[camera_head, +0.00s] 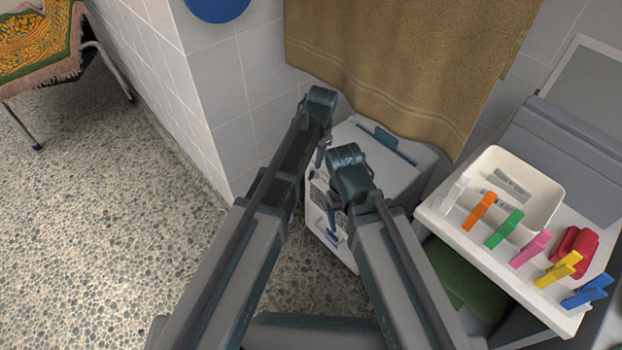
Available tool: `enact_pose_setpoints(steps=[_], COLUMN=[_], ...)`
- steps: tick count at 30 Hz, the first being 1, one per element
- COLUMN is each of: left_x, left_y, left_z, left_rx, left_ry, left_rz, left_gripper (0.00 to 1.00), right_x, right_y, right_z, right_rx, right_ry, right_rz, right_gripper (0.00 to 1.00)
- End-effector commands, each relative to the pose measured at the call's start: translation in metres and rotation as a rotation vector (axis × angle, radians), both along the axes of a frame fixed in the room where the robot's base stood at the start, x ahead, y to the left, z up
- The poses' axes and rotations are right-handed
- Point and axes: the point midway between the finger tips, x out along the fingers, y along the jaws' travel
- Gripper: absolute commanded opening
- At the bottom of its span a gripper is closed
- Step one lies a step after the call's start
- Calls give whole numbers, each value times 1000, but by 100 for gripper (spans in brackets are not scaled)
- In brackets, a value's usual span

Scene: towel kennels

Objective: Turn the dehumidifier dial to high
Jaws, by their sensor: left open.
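The dehumidifier (398,178) is a pale box with a blue inset on its top, standing on the floor against the tiled wall. Its front, with a dark grille, is partly hidden behind my arms, and I cannot make out the dial or its setting. My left gripper (320,154) points down over the near top edge of the dehumidifier, open and empty; I cannot tell whether it touches. My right gripper (334,212) points down before the dehumidifier's front, mostly hidden by its own wrist, so its jaws are unclear.
A brown towel (400,60) hangs just above and behind the dehumidifier. To the right, a pale surface holds a cream tray (548,180), several coloured clothes pegs and a red object (575,252). A dark green thing (462,283) lies below.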

Motion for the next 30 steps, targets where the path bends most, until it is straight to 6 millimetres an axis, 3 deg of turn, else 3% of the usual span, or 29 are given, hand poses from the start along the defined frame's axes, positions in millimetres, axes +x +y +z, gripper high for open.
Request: enact_pose_setpoints(steps=[1, 15, 28, 30], left_x=[1, 7, 8, 8], left_y=[1, 7, 8, 8], left_z=[-16, -78, -86, -86], left_rx=[0, 0, 0, 0], left_ry=[0, 0, 0, 0], left_rz=[0, 1, 0, 0], left_gripper=[42, 42, 42, 34], right_x=[0, 0, 0, 0], right_y=[0, 2, 2, 2], right_z=[-16, -79, -86, -86], right_rx=[0, 8, 8, 8], right_ry=[-1, 0, -1, -1], right_rz=[1, 9, 6, 6], right_gripper=[80, 80, 80, 80])
